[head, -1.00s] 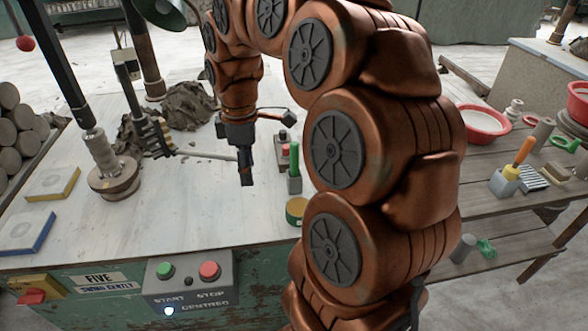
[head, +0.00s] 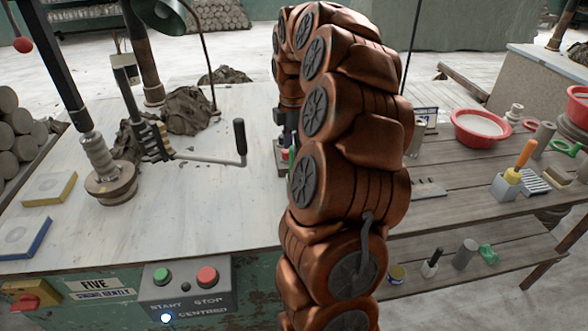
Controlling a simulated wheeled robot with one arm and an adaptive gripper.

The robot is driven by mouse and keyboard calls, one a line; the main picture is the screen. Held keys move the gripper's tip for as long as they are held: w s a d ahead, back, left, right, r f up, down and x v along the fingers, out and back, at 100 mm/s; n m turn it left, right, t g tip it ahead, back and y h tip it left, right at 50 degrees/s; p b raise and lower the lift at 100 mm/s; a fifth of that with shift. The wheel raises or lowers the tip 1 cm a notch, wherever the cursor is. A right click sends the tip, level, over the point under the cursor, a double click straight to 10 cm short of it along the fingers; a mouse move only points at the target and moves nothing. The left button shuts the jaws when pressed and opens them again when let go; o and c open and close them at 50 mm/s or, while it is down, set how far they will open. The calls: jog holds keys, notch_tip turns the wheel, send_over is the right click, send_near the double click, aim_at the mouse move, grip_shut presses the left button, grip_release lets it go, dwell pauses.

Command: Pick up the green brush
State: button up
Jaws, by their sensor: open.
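The green brush (head: 292,153) shows only as a small green strip at the right edge of the worktable. My arm hides most of it and the grey block it stands in. My gripper (head: 288,140) points down at the brush's top, close above or beside it. The gripper is open, but its fingers are mostly hidden behind my arm. I cannot tell whether they touch the brush.
A black-handled crank (head: 240,136) stands left of my gripper, joined by a rod to a machine. A grey control box (head: 187,287) is on the table front. A shelf bench (head: 450,200) at right holds a red basin (head: 481,131). The middle of the tabletop is clear.

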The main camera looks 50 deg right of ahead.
jog(key=shift+s+d+f+p, duration=0.15)
jog(key=shift+f+p, duration=0.45)
jog(key=shift+f, duration=2)
grip_shut()
